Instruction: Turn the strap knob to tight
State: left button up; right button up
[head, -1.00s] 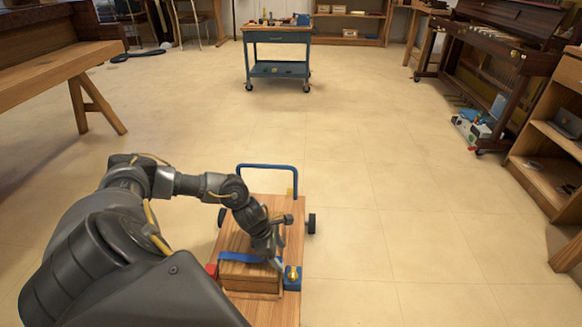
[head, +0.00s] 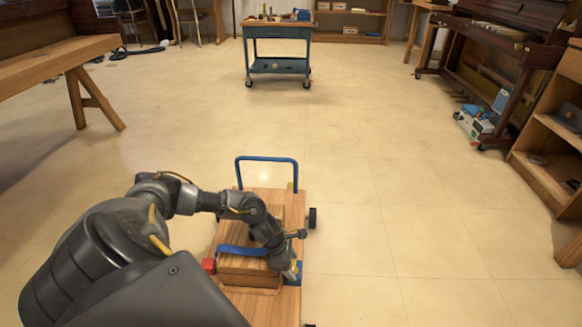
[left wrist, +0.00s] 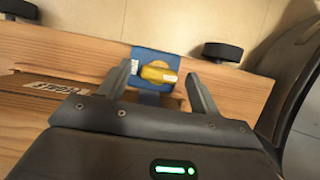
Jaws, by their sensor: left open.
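The yellow strap knob (left wrist: 158,73) sits on a blue block (left wrist: 150,62) on the wooden cart and shows between my fingertips in the left wrist view. My left gripper (left wrist: 162,85) is open, one finger on each side of the knob. I cannot tell whether either finger touches it. In the head view my left gripper (head: 291,271) is over the blue block and mostly hides the knob. A blue strap (head: 240,250) runs across a wooden box (head: 240,275) on the cart. My right gripper is out of view.
The cart has a blue push handle (head: 267,159) and black wheels (head: 312,218). A red block (head: 208,265) is at the strap's left end. A blue tool trolley (head: 278,50) stands far back. Open floor (head: 370,220) lies to the right.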

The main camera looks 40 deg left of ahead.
pick_arm(q)
jog(key=c, duration=1)
